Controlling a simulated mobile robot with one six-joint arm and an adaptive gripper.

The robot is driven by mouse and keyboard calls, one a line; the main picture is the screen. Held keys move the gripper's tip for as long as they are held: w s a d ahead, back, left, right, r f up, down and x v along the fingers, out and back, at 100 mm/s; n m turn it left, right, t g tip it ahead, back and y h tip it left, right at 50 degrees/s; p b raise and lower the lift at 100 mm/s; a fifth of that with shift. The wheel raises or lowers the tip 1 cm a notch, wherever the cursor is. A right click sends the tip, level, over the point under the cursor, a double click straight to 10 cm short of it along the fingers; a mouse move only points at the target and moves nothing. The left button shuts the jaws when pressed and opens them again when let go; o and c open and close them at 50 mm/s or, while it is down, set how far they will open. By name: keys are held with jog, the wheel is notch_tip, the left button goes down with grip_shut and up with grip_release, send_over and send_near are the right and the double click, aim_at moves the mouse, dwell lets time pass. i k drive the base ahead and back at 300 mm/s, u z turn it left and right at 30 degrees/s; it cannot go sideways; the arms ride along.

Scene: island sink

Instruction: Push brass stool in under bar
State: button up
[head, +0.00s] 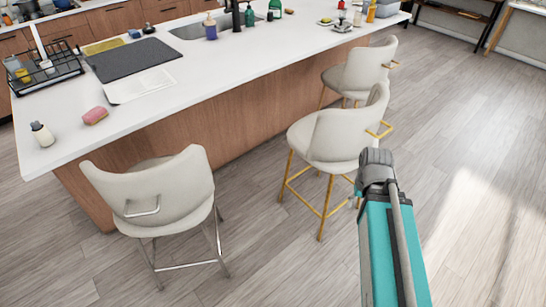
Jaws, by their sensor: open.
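The brass stool (336,137) stands in the middle, at the long side of the bar (232,107). It has a cream shell seat, brass legs and footrest, and a brass handle on its back. Its seat front is close to the bar's edge, and its back juts out into the room. Part of its right legs is hidden behind my arm. My arm's grey end shows just right of and in front of this stool; no gripper fingers can be made out.
A cream stool with silver legs (154,198) stands at left. Another cream stool with brownish legs (362,68) stands behind the brass one, partly overlapped by it. The bar top holds a dish rack (45,72), pink sponge (95,115) and bottles. Floor at right is clear.

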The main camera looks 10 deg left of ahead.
aim_at(332, 141)
jog(key=i, duration=0.9)
jog(key=z, duration=0.05)
